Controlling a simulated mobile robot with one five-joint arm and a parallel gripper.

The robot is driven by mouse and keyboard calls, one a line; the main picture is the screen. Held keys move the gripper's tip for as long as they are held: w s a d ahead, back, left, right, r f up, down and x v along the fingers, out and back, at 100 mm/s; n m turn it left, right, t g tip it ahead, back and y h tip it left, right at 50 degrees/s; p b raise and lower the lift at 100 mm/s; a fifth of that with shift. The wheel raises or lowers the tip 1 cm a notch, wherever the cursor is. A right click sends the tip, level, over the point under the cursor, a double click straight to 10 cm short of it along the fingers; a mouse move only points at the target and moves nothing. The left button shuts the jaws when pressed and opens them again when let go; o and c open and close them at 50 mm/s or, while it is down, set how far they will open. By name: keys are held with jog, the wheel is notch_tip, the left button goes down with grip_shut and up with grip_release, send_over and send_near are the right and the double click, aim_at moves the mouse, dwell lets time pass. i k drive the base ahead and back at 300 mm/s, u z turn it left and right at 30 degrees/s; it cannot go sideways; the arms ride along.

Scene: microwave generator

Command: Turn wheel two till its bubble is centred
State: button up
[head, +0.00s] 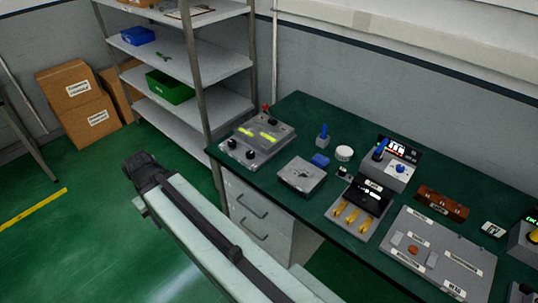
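A grey box (276,148) with two yellow-green bubble vials sits at the left end of the green bench. One vial (246,132) is on the left and the other vial (268,136) on the right. Two black wheels stand on its near side, a left wheel (232,144) and a right wheel (250,155). The labels and bubbles are too small to read. My pale arm reaches up from the bottom, and its dark end (148,172) is over the floor, left of the bench and apart from the box. I cannot make out finger gaps there.
A shelf rack (205,60) stands behind left. Cardboard boxes (80,98) stand on the floor. Open green floor lies left.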

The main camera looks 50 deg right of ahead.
aim_at(250, 154)
jog(key=u, duration=0.15)
jog(key=i, duration=0.95)
jog(key=z, duration=0.05)
